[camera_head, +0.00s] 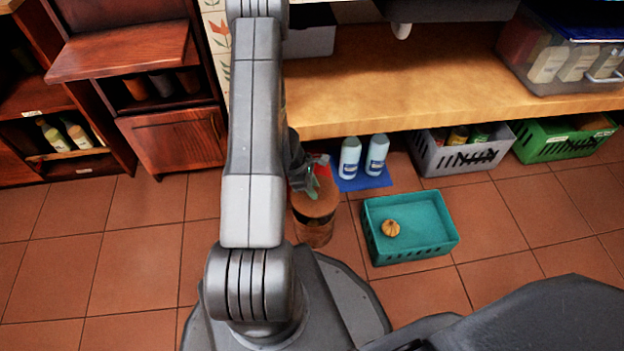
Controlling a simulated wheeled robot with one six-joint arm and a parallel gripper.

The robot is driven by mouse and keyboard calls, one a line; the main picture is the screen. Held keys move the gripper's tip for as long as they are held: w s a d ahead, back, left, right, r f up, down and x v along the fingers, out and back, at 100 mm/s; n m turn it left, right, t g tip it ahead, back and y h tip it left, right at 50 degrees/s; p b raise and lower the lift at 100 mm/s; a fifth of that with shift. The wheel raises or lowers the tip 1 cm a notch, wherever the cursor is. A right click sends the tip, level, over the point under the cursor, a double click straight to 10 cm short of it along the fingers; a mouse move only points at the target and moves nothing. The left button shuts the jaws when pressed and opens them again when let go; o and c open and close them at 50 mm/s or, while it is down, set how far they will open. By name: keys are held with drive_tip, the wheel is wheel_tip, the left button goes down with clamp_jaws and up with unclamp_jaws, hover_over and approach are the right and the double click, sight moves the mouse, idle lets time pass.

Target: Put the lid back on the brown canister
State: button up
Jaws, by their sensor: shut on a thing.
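The brown canister (313,234) stands on the tiled floor just right of my arm, and its left side is partly hidden. The lid (318,203), a flat brown disc, is over the canister's top and looks roughly level. I cannot tell whether it rests on the rim or is held slightly above it. My gripper (312,186) points down at the lid from above, partly hidden behind my arm. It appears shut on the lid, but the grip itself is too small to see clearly.
Two white bottles (349,158) (376,155) stand on a blue mat (363,183) behind. Grey (468,158) and green (565,143) crates sit under the wooden shelf (400,75).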

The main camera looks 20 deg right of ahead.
drive_tip(key=shift+a+f, duration=0.1)
drive_tip(key=shift+f, duration=0.05)
drive_tip(key=shift+f+b, duration=1.5)
drive_tip(key=shift+f, duration=0.75)
drive_tip(key=shift+f+b, duration=0.9)
drive_tip(key=shift+b, duration=0.25)
drive_tip(key=shift+w+f, duration=0.1)
drive_tip(key=o, duration=1.5)
drive_tip(key=shift+r+p, duration=2.25)
drive_tip(key=shift+r, duration=1.25)
